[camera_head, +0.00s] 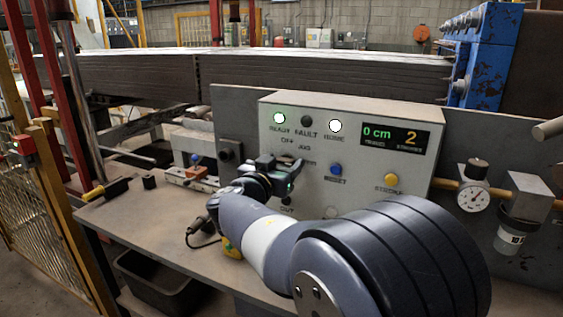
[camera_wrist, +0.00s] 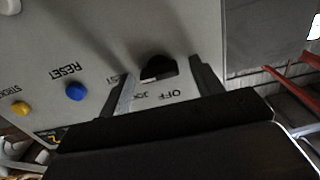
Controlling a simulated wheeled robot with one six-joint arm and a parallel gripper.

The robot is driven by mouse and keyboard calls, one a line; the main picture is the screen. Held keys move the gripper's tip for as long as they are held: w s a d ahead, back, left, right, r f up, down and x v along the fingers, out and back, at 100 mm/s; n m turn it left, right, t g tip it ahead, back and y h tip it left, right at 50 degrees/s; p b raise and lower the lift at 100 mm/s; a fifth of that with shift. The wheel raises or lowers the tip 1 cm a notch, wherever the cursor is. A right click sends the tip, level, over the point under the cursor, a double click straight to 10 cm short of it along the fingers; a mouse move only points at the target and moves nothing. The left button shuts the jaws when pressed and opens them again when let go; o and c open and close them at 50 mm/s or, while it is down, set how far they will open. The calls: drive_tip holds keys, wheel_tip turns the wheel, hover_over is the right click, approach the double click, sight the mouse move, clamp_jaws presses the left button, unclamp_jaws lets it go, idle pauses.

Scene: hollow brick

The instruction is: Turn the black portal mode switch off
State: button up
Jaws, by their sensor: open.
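The black portal mode switch (camera_wrist: 157,68) is a dark knob on the grey control panel, seen upside down in the wrist view beside the labels OFF and JOG. Its exact pointing direction is hard to read in the shadow. My gripper (camera_wrist: 164,66) is open, with one finger on each side of the knob; contact is not clear. In the head view my gripper (camera_head: 287,178) is in front of the panel face (camera_head: 360,185), below the OFF and JOG labels, and hides the knob.
A blue RESET button (camera_head: 336,169) and a yellow button (camera_head: 391,179) are right of my gripper. The display (camera_head: 395,137) reads 0 cm and 2. READY (camera_head: 279,118) and HOME (camera_head: 335,126) lamps glow. A screwdriver (camera_head: 106,189) lies on the bench (camera_head: 150,215). A gauge (camera_head: 473,200) is at right.

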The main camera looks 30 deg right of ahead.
drive_tip(key=c, duration=1)
drive_tip(key=shift+f+n+b, duration=0.1)
drive_tip(key=shift+n+b, duration=0.2)
drive_tip(key=shift+b, duration=0.3)
drive_tip(key=n+b, duration=0.2)
drive_tip(key=shift+f+b, duration=0.15)
drive_tip(key=shift+b, duration=0.15)
drive_tip(key=n+b, duration=0.3)
drive_tip(key=n, duration=0.2)
drive_tip(key=shift+w+b, duration=0.1)
drive_tip(key=shift+b, duration=0.3)
drive_tip(key=n+b, duration=0.1)
drive_tip(key=n, duration=0.9)
drive_tip(key=shift+n+p, duration=0.3)
